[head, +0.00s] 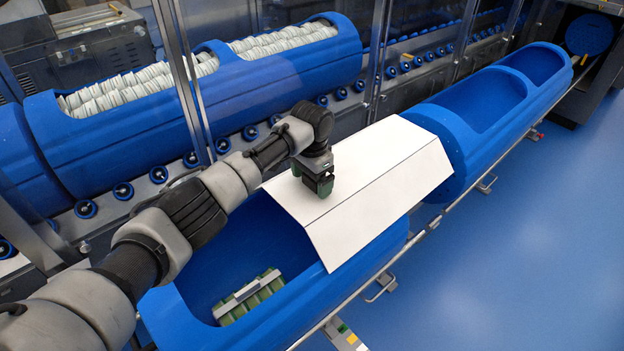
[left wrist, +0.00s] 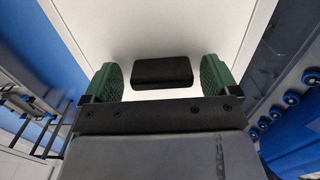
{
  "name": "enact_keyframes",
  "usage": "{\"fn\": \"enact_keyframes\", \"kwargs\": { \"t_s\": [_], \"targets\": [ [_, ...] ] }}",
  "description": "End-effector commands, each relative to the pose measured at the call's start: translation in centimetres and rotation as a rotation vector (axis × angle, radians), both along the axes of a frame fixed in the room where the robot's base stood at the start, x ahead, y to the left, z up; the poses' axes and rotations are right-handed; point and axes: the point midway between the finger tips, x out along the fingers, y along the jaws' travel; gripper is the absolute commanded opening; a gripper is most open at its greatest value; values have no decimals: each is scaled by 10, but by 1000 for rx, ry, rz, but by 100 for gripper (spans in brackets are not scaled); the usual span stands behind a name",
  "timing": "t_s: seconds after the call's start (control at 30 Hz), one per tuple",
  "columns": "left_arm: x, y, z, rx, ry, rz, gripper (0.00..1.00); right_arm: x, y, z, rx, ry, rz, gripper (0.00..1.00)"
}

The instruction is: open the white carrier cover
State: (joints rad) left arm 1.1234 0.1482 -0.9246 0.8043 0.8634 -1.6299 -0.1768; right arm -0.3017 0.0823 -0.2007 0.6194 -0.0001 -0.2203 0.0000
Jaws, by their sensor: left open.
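A gap shows between the handle and each finger. The handle is hidden in the head view. My right gripper is not in view.
A green pack with a grey bar (head: 249,296) lies in the carrier's open near end. Another blue carrier (head: 500,110) stands beyond the cover. Behind glass, a blue carrier (head: 120,130) holds rows of white items. Blue floor (head: 530,260) is clear at right.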

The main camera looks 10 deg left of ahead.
Motion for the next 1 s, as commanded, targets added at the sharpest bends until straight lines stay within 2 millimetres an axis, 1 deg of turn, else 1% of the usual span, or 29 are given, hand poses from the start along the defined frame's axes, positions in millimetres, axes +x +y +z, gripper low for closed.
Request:
{"fn": "enact_keyframes", "kwargs": {
  "t_s": [0.17,0.4,0.5,0.6,0.7,1.0],
  "targets": [
    [1,0,27,-1,-7,-1,89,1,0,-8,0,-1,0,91],
    [1,-1,75,-2,-5,-1,89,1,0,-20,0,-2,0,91],
    [1,-1,90,-1,-4,0,89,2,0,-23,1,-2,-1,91],
    [1,-1,99,-2,-4,-1,89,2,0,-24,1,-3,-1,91],
    [1,-1,104,-1,-3,-1,89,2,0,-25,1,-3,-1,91],
    [1,-1,105,0,-2,-1,89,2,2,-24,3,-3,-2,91]
  ]
}}
